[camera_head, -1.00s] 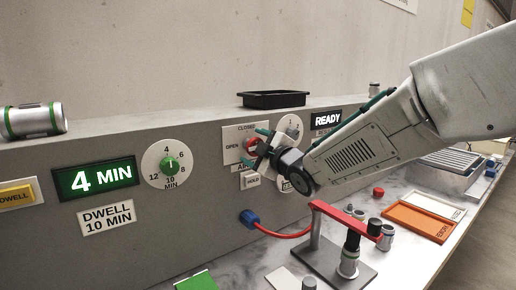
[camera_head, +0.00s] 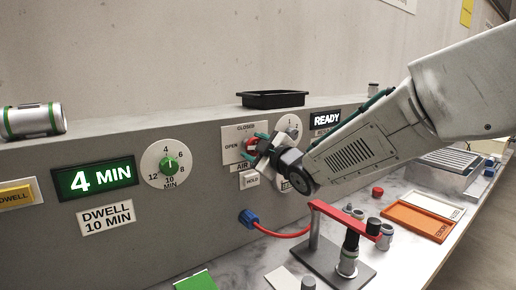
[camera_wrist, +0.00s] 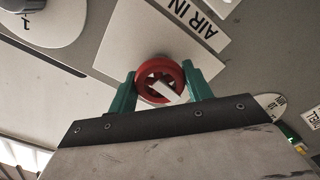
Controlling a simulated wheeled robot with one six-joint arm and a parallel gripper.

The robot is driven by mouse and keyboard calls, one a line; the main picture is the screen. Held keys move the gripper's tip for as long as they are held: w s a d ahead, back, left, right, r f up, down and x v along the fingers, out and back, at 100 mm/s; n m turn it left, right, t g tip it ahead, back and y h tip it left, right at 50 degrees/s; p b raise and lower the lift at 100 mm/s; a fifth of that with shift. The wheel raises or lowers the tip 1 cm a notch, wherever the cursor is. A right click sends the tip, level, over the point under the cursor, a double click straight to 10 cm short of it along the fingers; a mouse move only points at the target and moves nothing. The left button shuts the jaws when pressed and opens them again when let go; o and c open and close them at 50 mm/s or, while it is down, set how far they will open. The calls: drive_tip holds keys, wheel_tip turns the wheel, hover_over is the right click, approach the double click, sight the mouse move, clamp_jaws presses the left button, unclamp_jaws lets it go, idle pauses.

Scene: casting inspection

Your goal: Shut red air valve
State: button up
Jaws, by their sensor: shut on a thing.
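The red air valve (camera_head: 249,145) is a small red handwheel on a white plate (camera_head: 233,131) on the grey panel. The plate reads CLOSED at the top and OPEN at the left. In the wrist view the red wheel (camera_wrist: 160,66) shows spokes and a white bar across its middle. My gripper (camera_wrist: 160,80) is shut on the wheel, one green finger on each side of its rim. In the head view my gripper (camera_head: 255,146) covers part of the wheel, so its exact setting cannot be told there.
A HOLD button (camera_head: 250,180) is just below the valve, and a white dial (camera_head: 289,127) is close on its right. A black tray (camera_head: 274,99) sits on the panel top. A red-armed fixture (camera_head: 346,222) and a blue hose plug (camera_head: 249,218) are below.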

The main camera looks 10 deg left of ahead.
drive_tip(key=m, duration=0.4)
drive_tip(key=shift+a+r, duration=0.1)
drive_tip(key=shift+r, duration=0.05)
drive_tip(key=m, duration=0.8)
drive_tip(key=shift+r, duration=0.1)
drive_tip(key=shift+m, duration=2.1)
drive_tip(key=o, duration=1)
